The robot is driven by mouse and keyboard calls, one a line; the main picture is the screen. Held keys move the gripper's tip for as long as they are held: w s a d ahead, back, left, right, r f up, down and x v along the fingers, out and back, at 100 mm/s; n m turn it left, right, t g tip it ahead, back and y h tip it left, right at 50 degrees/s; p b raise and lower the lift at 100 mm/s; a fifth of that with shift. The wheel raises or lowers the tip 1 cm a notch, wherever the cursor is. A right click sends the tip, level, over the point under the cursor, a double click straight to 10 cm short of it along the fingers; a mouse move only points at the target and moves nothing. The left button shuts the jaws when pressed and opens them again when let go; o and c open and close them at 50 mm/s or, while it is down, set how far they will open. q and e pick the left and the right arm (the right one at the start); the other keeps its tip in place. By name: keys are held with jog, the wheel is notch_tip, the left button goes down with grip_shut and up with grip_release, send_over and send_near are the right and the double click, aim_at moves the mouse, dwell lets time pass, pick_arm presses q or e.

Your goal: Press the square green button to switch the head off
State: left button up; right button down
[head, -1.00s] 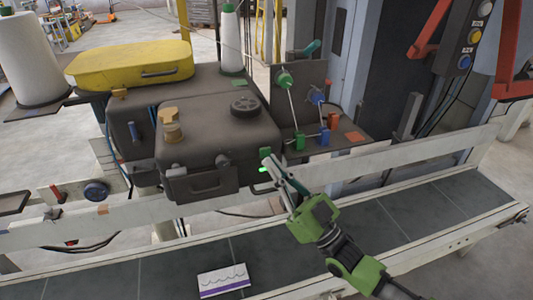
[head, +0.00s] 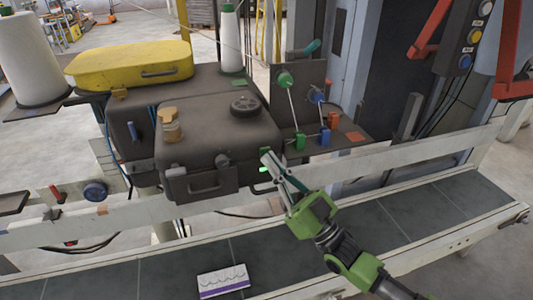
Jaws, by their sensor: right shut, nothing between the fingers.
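The sewing head (head: 215,140) is a dark grey-brown housing with a black knob on top. A small lit green patch (head: 264,169) shows at its right front corner, beside my right gripper's fingertips; I take it for the square green button, partly hidden by the fingers. My right gripper (head: 267,160) comes in from the lower right with its green body and long fingers. Its fingers are shut and empty, with the tips at the head's right front corner. Whether they touch the button cannot be told. My left gripper is not in view.
The conveyor (head: 370,225) runs across the front, with a white and purple bag (head: 222,280) on it. Green and blue levers (head: 300,142) stand just right of the head. A yellow case (head: 130,64) and a thread cone (head: 27,60) are at left. A button box (head: 466,40) hangs at upper right.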

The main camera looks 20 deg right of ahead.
jog(key=shift+w, duration=0.5)
dwell(0.3)
jog(key=shift+s, duration=0.95)
jog(key=s+p, duration=0.3)
jog(key=s, duration=0.3)
jog(key=shift+d, duration=0.15)
